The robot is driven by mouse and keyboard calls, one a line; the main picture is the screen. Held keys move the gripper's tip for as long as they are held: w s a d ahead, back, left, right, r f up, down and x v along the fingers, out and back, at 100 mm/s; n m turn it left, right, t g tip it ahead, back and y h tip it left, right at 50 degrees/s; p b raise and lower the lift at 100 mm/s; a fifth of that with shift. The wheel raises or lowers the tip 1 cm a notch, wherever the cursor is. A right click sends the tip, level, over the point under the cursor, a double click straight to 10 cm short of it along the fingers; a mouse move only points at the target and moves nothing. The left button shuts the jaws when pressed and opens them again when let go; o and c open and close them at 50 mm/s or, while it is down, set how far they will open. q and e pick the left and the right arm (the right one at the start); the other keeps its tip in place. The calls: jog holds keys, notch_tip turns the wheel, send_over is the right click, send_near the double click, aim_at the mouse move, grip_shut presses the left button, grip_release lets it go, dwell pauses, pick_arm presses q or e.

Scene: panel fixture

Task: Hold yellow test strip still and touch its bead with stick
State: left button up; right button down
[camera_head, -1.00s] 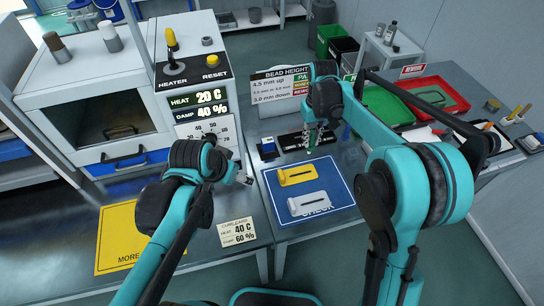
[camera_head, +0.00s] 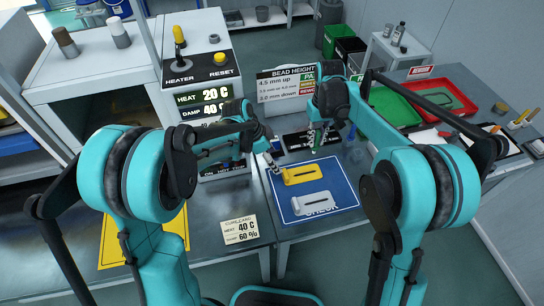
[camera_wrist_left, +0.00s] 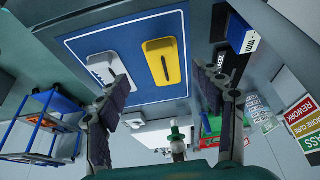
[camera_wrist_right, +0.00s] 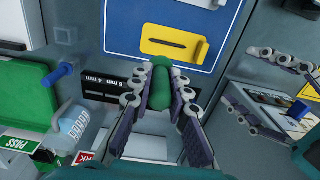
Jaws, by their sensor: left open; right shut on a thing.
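The yellow test strip (camera_head: 301,174) lies on the blue mat (camera_head: 346,186), with a grey-white strip (camera_head: 312,203) in front of it. My right gripper (camera_head: 318,136) is shut on a green stick (camera_wrist_right: 159,88), behind the strip. In the right wrist view the stick stands apart from the yellow strip (camera_wrist_right: 182,42).
A black gauge plate (camera_head: 298,141) lies behind the mat, by the bead height sign (camera_head: 283,84). Green (camera_head: 393,104) and red (camera_head: 440,96) trays stand at the right. The heater box (camera_head: 195,65) stands at the left. The front right of the mat is clear.

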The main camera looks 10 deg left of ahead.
aim_at(285, 173)
pick_arm(q)
jog(key=x, duration=1.1)
jog(key=shift+d+f, duration=0.1)
jog(key=shift+f, duration=0.1)
jog(key=c, duration=1.3)
pick_arm(e)
jog(key=shift+f, duration=5.6)
